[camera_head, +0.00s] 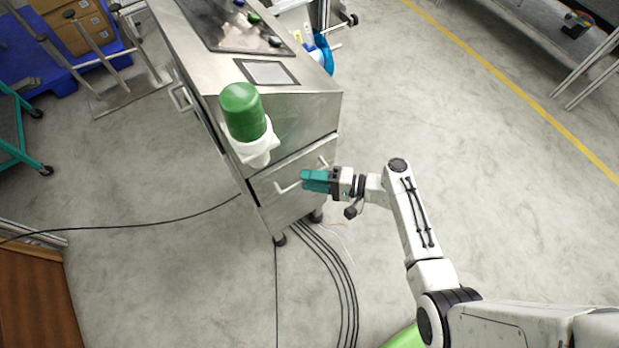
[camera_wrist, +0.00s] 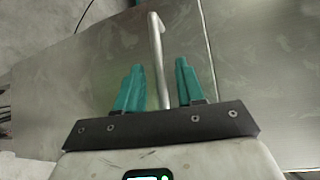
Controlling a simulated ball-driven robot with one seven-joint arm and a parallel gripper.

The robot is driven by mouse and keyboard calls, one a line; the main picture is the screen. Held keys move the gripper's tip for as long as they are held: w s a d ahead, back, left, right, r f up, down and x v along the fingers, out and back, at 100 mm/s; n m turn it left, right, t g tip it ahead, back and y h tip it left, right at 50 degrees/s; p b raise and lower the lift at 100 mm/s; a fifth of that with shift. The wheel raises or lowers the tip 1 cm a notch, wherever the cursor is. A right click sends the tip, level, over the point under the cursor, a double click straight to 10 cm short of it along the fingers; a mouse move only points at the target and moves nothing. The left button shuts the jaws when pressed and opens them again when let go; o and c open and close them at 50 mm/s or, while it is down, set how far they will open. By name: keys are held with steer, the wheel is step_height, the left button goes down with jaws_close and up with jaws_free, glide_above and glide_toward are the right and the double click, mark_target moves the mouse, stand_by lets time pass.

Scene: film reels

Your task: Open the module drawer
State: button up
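The module drawer (camera_head: 283,207) is the lower metal front of a steel cabinet, and it looks closed. Its bar handle (camera_head: 287,187) is partly hidden behind my teal gripper fingers in the head view. My gripper (camera_head: 304,180) is at the drawer front, reaching in from the right. In the wrist view, the handle (camera_wrist: 156,45) runs between the two fingers of my gripper (camera_wrist: 158,82). The fingers are apart, with a visible gap on each side of the bar. The drawer front (camera_wrist: 95,75) fills much of the wrist view.
A green cylinder in a white holder (camera_head: 246,122) is mounted on the cabinet above the drawer. Black cables (camera_head: 335,275) run along the floor below it. The floor (camera_head: 510,220) right of my arm is clear.

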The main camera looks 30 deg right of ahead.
steer(key=shift+w+a, duration=0.25)
steer(key=shift+a, duration=0.05)
steer(key=shift+c, duration=0.2)
jaws_close()
steer(key=shift+f, duration=0.1)
